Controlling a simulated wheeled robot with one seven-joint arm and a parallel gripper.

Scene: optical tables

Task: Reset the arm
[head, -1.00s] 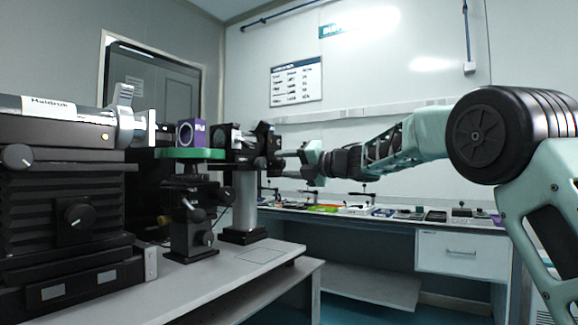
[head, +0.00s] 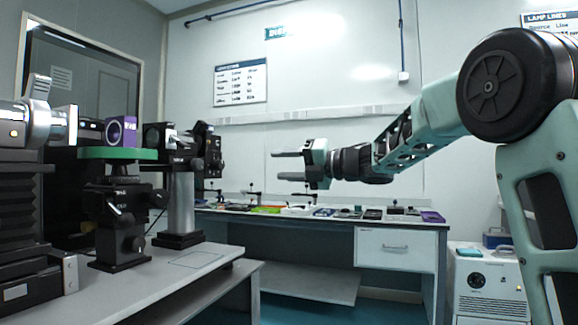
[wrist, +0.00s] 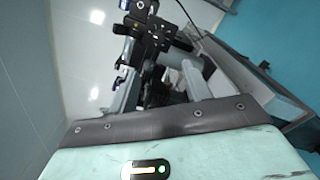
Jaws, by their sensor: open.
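My gripper (head: 290,165) is at the end of my teal arm, which reaches in from the right in the head view. Its two fingers point left, apart from each other, with nothing between them. It hangs in the air to the right of the black optical mount (head: 208,150) on its metal post, with a clear gap between them. In the wrist view, my gripper's fingers (wrist: 160,85) show past the teal housing, and the black optical mount (wrist: 148,32) lies beyond them.
A green round stage (head: 117,154) with a purple-framed optic (head: 121,131) stands left on the near table (head: 170,278). A back bench (head: 300,222) carries several small items. A white box-shaped unit (head: 487,285) stands at the right. Open floor shows between the tables.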

